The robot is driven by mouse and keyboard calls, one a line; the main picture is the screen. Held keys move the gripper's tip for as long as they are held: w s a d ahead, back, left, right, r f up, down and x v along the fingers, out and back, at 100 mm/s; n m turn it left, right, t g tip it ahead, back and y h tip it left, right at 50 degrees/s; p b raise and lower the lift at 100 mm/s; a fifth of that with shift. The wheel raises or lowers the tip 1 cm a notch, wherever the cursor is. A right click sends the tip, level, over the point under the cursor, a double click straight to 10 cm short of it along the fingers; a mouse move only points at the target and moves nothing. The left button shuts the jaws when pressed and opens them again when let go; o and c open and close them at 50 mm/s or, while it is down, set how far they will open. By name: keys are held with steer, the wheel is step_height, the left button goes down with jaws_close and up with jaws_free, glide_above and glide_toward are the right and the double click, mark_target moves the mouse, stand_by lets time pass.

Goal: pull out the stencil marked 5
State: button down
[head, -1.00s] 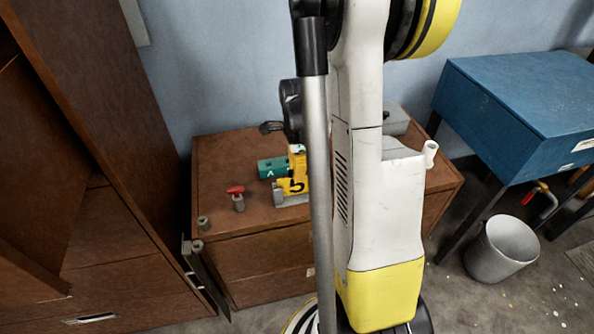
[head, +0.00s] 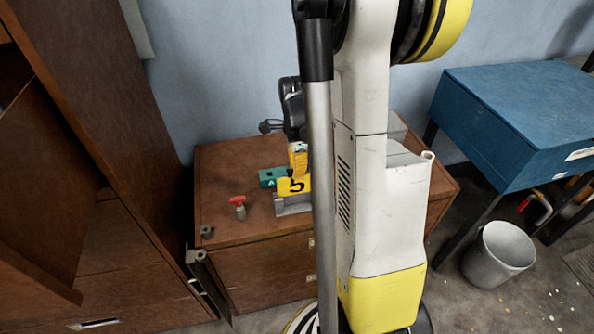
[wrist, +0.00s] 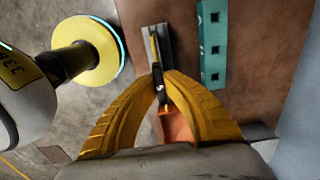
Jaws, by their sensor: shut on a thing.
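The yellow stencil marked 5 (head: 294,187) stands at a grey slotted holder (head: 293,206) on the brown cabinet top, left of the pale column in the head view. My gripper (head: 299,171) comes down from above with its yellow fingers closed on the stencil's upper part. In the wrist view, the fingertips of my gripper (wrist: 161,74) meet at the thin yellow edge of the stencil (wrist: 154,47), over the grey holder (wrist: 165,45). The column hides part of my arm.
A red-topped grey piece (head: 238,205) and a small grey cylinder (head: 206,231) stand left on the cabinet (head: 235,165). A blue table (head: 510,105) and a grey bucket (head: 498,255) are at right.

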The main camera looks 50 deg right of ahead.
steer(key=shift+r+p, duration=1.15)
steer(key=shift+r, duration=0.55)
